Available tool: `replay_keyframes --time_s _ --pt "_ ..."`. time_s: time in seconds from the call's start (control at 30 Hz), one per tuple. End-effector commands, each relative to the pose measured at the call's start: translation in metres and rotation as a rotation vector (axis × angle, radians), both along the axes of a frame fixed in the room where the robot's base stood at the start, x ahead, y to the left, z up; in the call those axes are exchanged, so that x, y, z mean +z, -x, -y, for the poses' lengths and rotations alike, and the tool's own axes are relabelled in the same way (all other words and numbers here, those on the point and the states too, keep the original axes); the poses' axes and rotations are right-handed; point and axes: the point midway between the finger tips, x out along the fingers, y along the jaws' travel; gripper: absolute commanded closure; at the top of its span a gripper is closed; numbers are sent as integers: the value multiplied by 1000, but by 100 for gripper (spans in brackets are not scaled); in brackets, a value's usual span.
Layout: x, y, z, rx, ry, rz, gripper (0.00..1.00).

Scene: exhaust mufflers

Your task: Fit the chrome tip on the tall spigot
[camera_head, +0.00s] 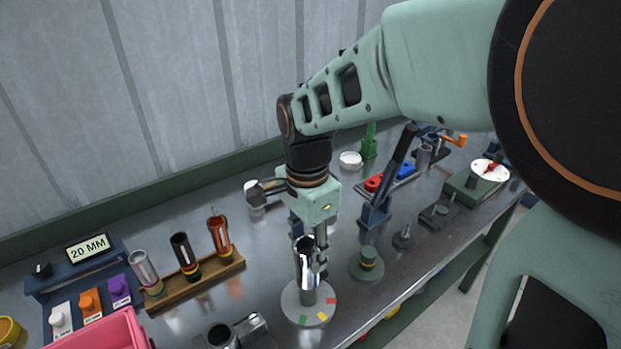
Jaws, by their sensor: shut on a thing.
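The chrome tip (306,264) is a shiny tube, roughly upright, with its dark open end up. My gripper (317,262) is shut on it, coming from behind and above; one dark finger shows at its right side. Below the tip is a round grey base (293,308) with red, yellow and green marks. A short grey cylinder (308,297) shows between tip and base, apparently the tall spigot. The tip hides the rest of it, so I cannot tell whether the tip is around the spigot or just above it.
A wooden rack (200,283) with silver, black and copper tubes stands left, near a "20 MM" display (88,247) and pink bin (105,332). A green stand (367,264) is close right. A metal part (250,328) lies front left. The bench edge runs along the right.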

Motion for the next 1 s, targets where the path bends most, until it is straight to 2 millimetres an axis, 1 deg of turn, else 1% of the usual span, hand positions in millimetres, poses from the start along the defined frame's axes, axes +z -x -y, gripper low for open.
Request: replay_keyframes --time_s 1.0 --pt "-31 0 0 0 1 -1 84"
